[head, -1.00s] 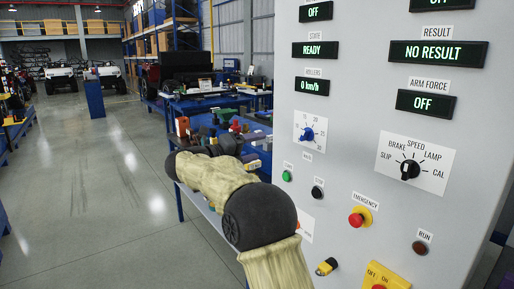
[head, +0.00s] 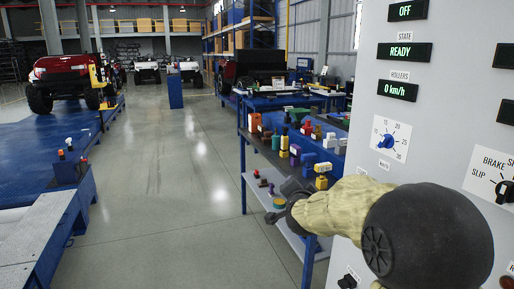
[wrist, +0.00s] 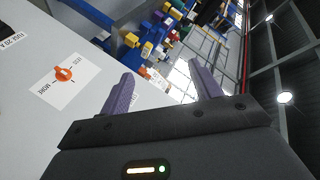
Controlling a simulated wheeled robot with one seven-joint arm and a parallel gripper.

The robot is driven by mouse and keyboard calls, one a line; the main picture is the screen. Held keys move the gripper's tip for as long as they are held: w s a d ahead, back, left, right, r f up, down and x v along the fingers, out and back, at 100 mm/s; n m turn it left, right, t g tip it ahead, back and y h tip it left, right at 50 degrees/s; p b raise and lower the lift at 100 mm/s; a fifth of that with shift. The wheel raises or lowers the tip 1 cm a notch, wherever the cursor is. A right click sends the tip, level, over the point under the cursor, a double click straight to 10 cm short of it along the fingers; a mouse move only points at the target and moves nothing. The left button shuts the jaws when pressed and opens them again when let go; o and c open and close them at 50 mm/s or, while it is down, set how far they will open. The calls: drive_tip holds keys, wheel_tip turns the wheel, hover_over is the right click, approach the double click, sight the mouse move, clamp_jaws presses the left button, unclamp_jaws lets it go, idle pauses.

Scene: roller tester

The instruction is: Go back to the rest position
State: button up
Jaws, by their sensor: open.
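My gripper (wrist: 163,90) shows in the wrist view with its two purple fingers spread apart and nothing between them. In the head view my arm reaches forward at the lower right, in front of the grey control panel (head: 420,148). The panel carries a READY display (head: 404,51), a 0 km/h display (head: 397,90) and a blue knob (head: 387,141). In the wrist view an orange knob (wrist: 63,74) on the panel's face lies to the left of the fingers, apart from them.
A blue workbench (head: 262,143) with several coloured parts stands behind my arm, with a lower shelf (head: 262,205). A blue platform (head: 45,110) runs along the left, with a red vehicle (head: 68,80) on it. The grey floor (head: 165,200) between them is clear.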

drive_tip(key=s+d+f+n+g+y, duration=0.1)
drive_tip(key=s+f+n+g, duration=0.3)
drive_tip(key=s+f, duration=0.45)
drive_tip(key=s+d+f+n+g, duration=0.1)
drive_tip(key=s+f+n+g, duration=0.3)
drive_tip(key=s, duration=0.8)
drive_tip(key=s+d+f+n+g+y, duration=0.1)
drive_tip(key=s+f+n+g, duration=0.25)
drive_tip(key=s+f, duration=0.5)
drive_tip(key=w+r+p+v, duration=0.1)
drive_tip(key=w+p+v, duration=0.2)
drive_tip(key=p+v, duration=1)
drive_tip(key=w+p+v, duration=0.3)
drive_tip(key=p+v, duration=1)
drive_tip(key=shift+r+m+g, duration=0.35)
drive_tip(key=shift+r+m, duration=0.1)
drive_tip(key=shift+r, duration=0.3)
